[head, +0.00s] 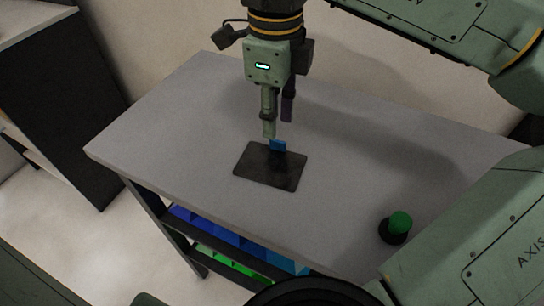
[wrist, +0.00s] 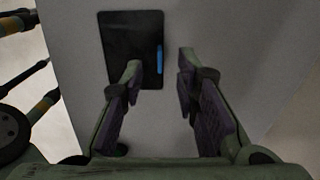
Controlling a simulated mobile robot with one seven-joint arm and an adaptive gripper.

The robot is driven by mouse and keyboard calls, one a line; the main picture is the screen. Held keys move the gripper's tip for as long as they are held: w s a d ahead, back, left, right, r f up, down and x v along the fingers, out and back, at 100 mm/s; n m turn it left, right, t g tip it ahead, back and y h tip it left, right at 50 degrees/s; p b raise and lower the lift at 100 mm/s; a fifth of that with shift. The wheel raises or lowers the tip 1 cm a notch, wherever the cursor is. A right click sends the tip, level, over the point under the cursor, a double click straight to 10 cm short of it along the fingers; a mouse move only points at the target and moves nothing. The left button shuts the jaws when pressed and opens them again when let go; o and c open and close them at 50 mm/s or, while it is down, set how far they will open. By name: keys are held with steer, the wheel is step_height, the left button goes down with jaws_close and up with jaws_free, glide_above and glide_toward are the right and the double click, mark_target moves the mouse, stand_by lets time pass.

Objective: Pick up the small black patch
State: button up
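The black patch (head: 268,168) is a dark, flat rectangle lying on the grey table (head: 190,110). It also shows in the wrist view (wrist: 127,35), at upper left. A small blue piece (head: 278,146) sits at its far edge and appears as a narrow strip along the patch's right side in the wrist view (wrist: 159,60). My gripper (head: 279,127) is above the table by that edge, pointing down. Its two fingers are spread apart with nothing held between them. In the wrist view, the left fingertip overlaps the patch's lower part and the right fingertip is beyond its right side.
A green knob on a black base (head: 393,234) stands near the table's front right. Blue bins (head: 215,228) and green bins (head: 222,262) sit on shelves below the tabletop. A dark cabinet (head: 62,110) stands at left. The table left of the patch is clear.

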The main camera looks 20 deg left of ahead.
mark_target(275, 140)
step_height(275, 140, down, 5)
steer(key=shift+d+f+p, duration=0.1)
steer(key=shift+p, duration=0.6)
steer(key=shift+c, duration=0.2)
jaws_close()
